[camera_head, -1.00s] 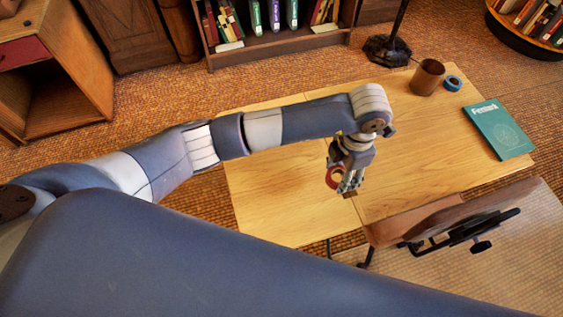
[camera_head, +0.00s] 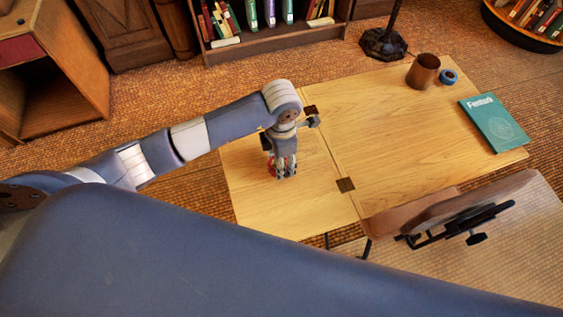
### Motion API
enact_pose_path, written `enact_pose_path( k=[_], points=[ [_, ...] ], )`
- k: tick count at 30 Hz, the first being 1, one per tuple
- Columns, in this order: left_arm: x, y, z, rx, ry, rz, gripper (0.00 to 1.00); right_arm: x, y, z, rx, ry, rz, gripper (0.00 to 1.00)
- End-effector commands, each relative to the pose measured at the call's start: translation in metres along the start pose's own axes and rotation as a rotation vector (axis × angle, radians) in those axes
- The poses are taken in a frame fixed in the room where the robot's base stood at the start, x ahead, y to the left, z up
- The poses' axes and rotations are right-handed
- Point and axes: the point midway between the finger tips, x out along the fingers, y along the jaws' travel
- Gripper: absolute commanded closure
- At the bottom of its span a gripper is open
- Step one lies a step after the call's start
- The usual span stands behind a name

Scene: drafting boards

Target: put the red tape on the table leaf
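The red tape (camera_head: 272,167) is mostly hidden behind the fingers of my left gripper (camera_head: 284,175); only bits of red show beside them. My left gripper points down over the table leaf (camera_head: 300,212), the left section of the wooden table, and appears shut on the tape. The tape is at or just above the leaf's surface; I cannot tell whether it touches. The leaf lies level with the main tabletop (camera_head: 420,135), joined along a seam with dark hinges (camera_head: 345,185). My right gripper is not in view.
A brown cup (camera_head: 422,72), a blue tape roll (camera_head: 448,76) and a teal book (camera_head: 494,123) lie on the main tabletop's far right. A chair (camera_head: 450,212) stands at the near edge. The leaf's near part and the tabletop's middle are clear.

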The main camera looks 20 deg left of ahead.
Motion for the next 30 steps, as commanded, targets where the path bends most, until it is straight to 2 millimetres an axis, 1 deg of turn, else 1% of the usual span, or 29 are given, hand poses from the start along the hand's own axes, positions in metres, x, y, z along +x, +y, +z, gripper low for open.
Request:
enact_pose_path(
  k=[1,8,12,13,14,15,16,26,29,30],
  points=[
    [0.007,0.0,0.0,-0.001,-0.001,-0.001,0.71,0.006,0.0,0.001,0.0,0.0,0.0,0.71],
    [0.005,0.0,0.0,0.0,-0.001,0.0,0.71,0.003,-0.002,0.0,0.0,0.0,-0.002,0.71],
    [0.009,0.0,0.0,0.0,-0.001,0.001,0.71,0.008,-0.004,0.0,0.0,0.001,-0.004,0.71],
    [0.009,0.0,0.001,0.0,-0.001,0.001,0.51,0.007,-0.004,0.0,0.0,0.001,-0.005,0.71],
    [0.008,0.0,0.001,0.0,-0.001,0.001,0.44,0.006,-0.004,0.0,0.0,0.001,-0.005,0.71],
    [0.008,0.0,0.001,0.0,-0.001,0.0,0.35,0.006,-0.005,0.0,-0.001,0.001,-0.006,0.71],
    [0.008,0.0,0.001,0.0,-0.001,0.0,0.33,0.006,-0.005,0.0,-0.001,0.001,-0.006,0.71],
    [0.007,0.0,0.0,0.0,0.0,0.0,0.33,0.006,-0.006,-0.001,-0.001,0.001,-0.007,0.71],
    [0.002,-0.001,0.0,-0.001,0.0,-0.001,0.33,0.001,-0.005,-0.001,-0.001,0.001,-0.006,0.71],
    [-0.001,0.001,0.001,0.0,-0.002,0.002,0.33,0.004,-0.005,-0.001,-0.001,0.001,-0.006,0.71]
  ],
)
